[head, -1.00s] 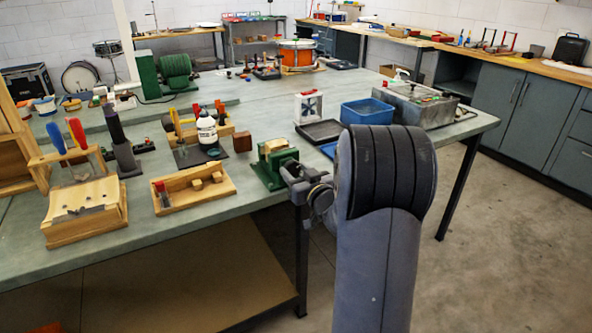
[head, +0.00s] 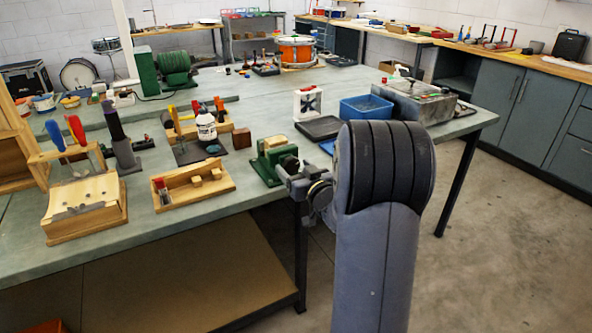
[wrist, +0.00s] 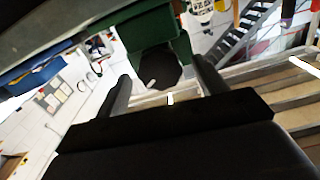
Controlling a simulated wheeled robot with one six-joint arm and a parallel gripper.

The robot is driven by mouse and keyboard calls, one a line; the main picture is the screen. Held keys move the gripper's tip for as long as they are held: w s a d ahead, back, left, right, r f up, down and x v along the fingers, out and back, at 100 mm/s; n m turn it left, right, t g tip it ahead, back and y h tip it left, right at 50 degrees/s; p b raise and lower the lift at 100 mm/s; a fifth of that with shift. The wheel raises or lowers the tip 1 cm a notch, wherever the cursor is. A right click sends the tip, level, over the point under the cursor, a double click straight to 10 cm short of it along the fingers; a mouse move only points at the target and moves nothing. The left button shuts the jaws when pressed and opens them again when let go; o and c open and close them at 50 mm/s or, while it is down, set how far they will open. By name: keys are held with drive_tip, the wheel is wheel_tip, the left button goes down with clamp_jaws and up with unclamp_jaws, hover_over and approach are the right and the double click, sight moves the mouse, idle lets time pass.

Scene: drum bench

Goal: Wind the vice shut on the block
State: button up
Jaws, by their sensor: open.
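The green vice (head: 263,166) stands at the front edge of the bench, with a tan wooden block (head: 275,142) at its top between the jaws. Its dark round handwheel (head: 289,162) faces my arm. In the wrist view the handwheel (wrist: 160,68) shows in front of the green vice body (wrist: 150,27), with a small pale piece near its lower rim. My gripper (wrist: 161,70) is open, one finger on each side of the wheel in the picture; I cannot tell whether they touch it. In the head view my gripper (head: 283,172) is small and partly hidden. The block is not clear in the wrist view.
A wooden tray with small blocks (head: 195,187) lies left of the vice. A white bottle (head: 206,126) stands behind it. A dark tray (head: 319,128) and a blue bin (head: 367,108) are to the right. The floor right of the bench is clear.

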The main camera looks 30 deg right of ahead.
drive_tip(key=s, duration=1.1)
drive_tip(key=shift+d, duration=0.2)
drive_tip(key=shift+w+r, duration=0.1)
drive_tip(key=p, duration=0.7)
drive_tip(key=shift+w+r, duration=0.2)
drive_tip(key=shift+r, duration=0.15)
drive_tip(key=shift+f+p, duration=0.1)
drive_tip(key=shift+p, duration=0.3)
